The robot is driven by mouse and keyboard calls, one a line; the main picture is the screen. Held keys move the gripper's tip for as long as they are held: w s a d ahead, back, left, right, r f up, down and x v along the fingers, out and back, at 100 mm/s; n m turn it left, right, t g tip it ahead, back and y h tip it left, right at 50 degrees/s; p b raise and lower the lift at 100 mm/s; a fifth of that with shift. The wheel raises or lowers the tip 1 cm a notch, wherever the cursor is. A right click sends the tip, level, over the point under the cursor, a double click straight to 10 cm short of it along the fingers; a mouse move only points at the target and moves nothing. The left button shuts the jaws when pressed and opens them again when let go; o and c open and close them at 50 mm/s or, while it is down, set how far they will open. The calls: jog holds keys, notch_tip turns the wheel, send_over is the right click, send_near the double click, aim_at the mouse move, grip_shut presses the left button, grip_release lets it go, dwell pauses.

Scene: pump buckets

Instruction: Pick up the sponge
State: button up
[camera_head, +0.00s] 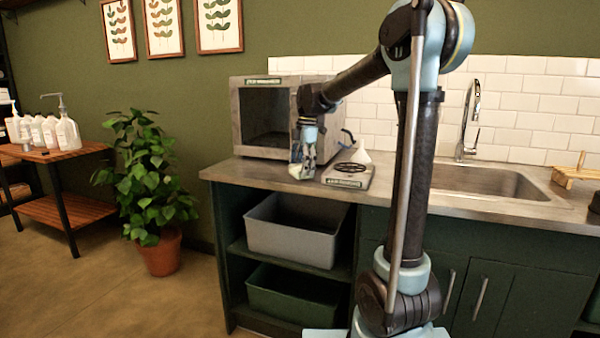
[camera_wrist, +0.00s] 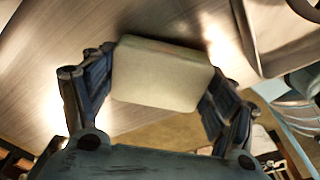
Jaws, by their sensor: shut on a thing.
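The sponge (camera_wrist: 162,75) is a pale cream block with rounded edges. In the wrist view it sits between the two dark fingers of my gripper (camera_wrist: 160,85), with a finger against each side. In the head view my gripper (camera_head: 302,165) points down at the counter's left front part, in front of the grey box. The sponge is small and mostly hidden by the fingers there. I cannot tell whether it touches the counter.
A grey open-fronted box (camera_head: 240,118) stands behind my gripper. A labelled stand (camera_head: 347,182) with a dark ring and a white cone is close on the right. A sink (camera_head: 490,181) and tap (camera_head: 468,120) are further right. Grey (camera_head: 292,238) and green (camera_head: 290,300) bins sit below.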

notch_tip(320, 180, up, 10)
jog(key=shift+f, duration=0.25)
jog(key=shift+o, duration=0.7)
jog(key=c, duration=0.4)
jog(key=shift+o, duration=0.2)
jog(key=shift+s, duration=0.1)
